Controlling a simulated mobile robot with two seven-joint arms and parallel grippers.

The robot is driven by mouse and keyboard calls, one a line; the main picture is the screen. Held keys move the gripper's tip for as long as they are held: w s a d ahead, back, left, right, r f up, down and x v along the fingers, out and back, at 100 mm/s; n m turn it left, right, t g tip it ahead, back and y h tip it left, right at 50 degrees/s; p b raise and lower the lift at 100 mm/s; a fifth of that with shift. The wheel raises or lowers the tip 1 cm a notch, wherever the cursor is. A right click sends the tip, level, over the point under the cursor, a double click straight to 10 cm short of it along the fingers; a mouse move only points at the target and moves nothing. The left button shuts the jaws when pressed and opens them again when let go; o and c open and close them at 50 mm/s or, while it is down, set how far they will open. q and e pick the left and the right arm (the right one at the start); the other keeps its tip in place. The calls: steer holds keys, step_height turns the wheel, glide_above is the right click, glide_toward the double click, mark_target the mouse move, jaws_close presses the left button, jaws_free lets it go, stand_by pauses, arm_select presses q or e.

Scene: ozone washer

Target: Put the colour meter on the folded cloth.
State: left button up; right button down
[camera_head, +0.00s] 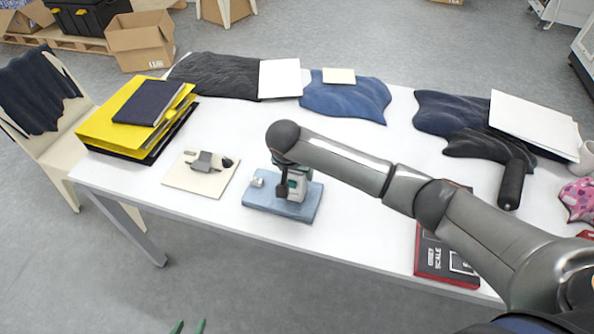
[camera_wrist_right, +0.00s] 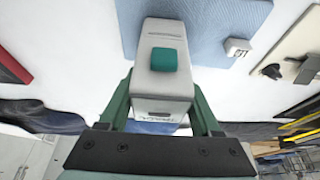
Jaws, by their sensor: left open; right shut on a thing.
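The colour meter is a pale grey block with a teal button (camera_wrist_right: 164,60); it also shows in the head view (camera_head: 299,183). My right gripper (camera_wrist_right: 162,98) is shut on it, one green finger on each side. The folded cloth (camera_head: 273,207) is a light blue rectangle near the table's front edge, and it shows in the right wrist view (camera_wrist_right: 205,22). In the head view the meter is over the cloth's right back part; I cannot tell whether it touches. My left gripper (camera_head: 187,326) is open and empty at the bottom edge, well in front of the table.
A small grey block (camera_head: 257,182) sits on the cloth's left part. A beige board (camera_head: 176,180) with a grey device lies to the left. Yellow and dark folders (camera_head: 100,130) are stacked at the far left. A red-and-black box (camera_head: 430,262) lies below my right arm.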

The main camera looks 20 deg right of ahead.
steer(key=shift+c, duration=0.4)
jaws_free()
steer(key=shift+f, duration=0.1)
steer(key=p+v, duration=0.1)
steer(key=v, duration=1.1)
